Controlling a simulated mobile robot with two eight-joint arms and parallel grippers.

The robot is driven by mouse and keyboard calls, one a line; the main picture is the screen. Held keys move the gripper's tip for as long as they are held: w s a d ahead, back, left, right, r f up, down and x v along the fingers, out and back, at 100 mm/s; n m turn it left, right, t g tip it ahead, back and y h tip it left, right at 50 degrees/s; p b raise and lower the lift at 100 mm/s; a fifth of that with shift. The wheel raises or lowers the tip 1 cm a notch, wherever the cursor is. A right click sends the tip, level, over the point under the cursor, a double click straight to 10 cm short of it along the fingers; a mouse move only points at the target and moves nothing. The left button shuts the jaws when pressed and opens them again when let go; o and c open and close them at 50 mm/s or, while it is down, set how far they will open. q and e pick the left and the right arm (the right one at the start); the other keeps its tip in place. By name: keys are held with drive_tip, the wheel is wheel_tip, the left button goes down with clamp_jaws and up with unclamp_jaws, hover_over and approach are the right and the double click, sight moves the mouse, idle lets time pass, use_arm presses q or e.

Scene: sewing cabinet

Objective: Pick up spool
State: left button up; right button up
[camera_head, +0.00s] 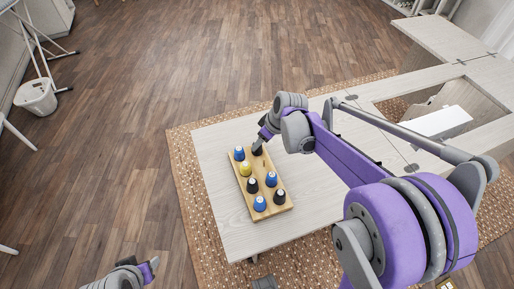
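Several blue, black and yellow spools stand upright on a wooden spool board (239,183) on the pale table. My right gripper (259,145) reaches down over the back right of the board. It is at a black spool (257,151), which it partly covers. I cannot tell whether the fingers are around that spool or just above it. A blue spool (239,153) stands to its left and a yellow spool (246,169) in front. A blue spool (271,178) and a black spool (252,186) are nearer. My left gripper (153,268) is low at the bottom left, away from the table.
The pale table (222,234) has bare room around the board. To the right is the cabinet's recess with a white block (440,122). A woven rug (186,180) lies under the table. A white bucket (38,98) stands far left.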

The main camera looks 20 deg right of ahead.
drive_tip(key=x, duration=0.4)
drive_tip(key=shift+a+r, duration=0.1)
clamp_jaws()
wheel_tip(320, 180, up, 10)
drive_tip(key=shift+p, duration=0.45)
idle(0.4)
